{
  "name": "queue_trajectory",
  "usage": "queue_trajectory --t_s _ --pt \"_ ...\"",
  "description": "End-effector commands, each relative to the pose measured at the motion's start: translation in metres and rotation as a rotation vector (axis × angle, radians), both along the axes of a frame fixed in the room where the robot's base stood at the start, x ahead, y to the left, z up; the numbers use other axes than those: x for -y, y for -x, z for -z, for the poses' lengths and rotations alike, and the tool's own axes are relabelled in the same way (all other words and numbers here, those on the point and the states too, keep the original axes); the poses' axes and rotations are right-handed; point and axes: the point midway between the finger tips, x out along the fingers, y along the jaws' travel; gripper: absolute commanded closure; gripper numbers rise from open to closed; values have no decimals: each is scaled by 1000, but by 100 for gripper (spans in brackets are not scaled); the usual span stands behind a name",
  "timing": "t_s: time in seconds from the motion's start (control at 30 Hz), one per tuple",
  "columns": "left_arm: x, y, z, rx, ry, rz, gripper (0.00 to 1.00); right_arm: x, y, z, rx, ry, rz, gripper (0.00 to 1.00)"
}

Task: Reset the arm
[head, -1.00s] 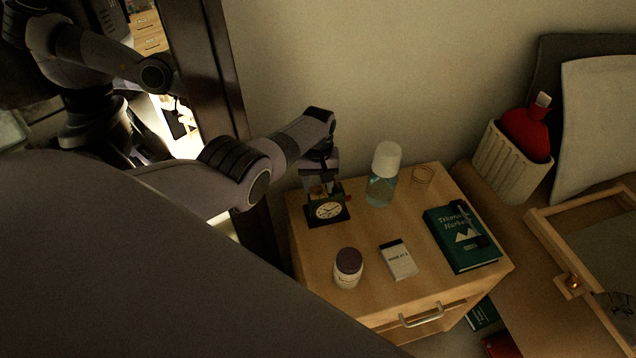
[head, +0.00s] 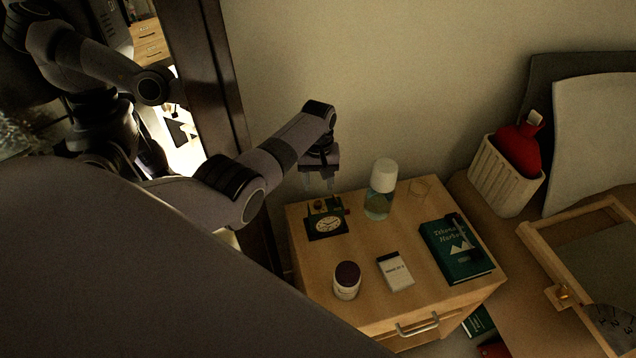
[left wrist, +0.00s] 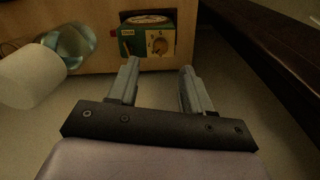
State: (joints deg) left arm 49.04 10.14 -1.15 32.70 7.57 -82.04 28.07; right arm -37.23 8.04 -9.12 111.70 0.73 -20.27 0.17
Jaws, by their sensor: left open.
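My left gripper (head: 318,184) is open and empty. It hangs above the back left part of the nightstand (head: 372,295), just above and behind a small clock (head: 326,224). In the left wrist view the two fingers of my left gripper (left wrist: 158,78) are spread apart with nothing between them. The green and yellow clock (left wrist: 148,36) shows beyond the fingertips, apart from them. My right gripper is not in view.
A white-capped bottle (head: 380,190) stands right of the clock. A jar (head: 346,281), a small white box (head: 395,271) and a green book (head: 452,252) lie forward of it. A dark post (head: 212,75) rises behind my left arm. A basket (head: 505,175) stands at right.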

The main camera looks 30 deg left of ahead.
Motion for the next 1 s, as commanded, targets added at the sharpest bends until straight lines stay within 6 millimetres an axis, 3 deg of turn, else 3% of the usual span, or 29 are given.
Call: queue_trajectory --t_s 0.67,0.87,1.0 --pt "1 5 5 2 -8 16 50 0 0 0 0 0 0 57" --pt "8 30 27 31 -45 120 50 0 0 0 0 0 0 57" --pt "18 58 41 56 -75 218 50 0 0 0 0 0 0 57"
